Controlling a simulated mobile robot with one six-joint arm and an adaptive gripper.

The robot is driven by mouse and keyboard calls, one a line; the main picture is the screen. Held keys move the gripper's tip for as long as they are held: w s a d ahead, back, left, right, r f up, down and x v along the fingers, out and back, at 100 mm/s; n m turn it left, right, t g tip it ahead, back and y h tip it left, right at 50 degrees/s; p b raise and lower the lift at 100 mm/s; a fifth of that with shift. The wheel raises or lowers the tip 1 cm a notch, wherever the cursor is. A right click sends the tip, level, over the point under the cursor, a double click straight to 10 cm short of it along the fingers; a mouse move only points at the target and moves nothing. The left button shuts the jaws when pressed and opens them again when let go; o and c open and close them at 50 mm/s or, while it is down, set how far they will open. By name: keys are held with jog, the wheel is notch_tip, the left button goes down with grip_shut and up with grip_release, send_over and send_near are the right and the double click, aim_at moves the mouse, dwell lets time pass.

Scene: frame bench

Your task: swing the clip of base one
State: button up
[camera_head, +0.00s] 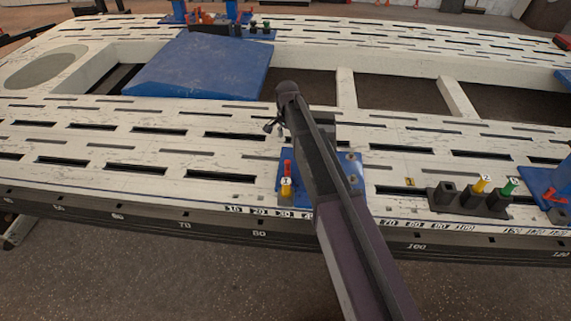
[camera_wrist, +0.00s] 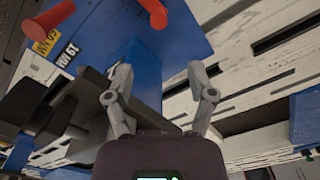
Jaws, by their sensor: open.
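A blue base (camera_head: 348,165) sits on the white slotted bench, partly hidden behind my arm. At its left side stand a yellow piece marked 1 (camera_head: 286,188) and a small red part (camera_head: 288,167), which looks like its clip. In the wrist view, a blue base (camera_wrist: 100,35) with two labels fills the upper left, and two red parts, left (camera_wrist: 50,18) and right (camera_wrist: 154,12), stick out at the top. My gripper (camera_head: 273,126) is above the bench, beyond the red part. Its fingers (camera_wrist: 162,95) are apart, with nothing gripped between them.
A black holder (camera_head: 442,194) with pieces marked 2 (camera_head: 481,184) and 3 (camera_head: 509,187) stands to the right. Another blue base (camera_head: 538,184) with a red part is at the right edge. A blue plate (camera_head: 200,68) lies farther back.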

aim_at(287, 162)
jog(key=shift+f+b, duration=6.35)
jog(key=shift+f, duration=0.2)
grip_shut()
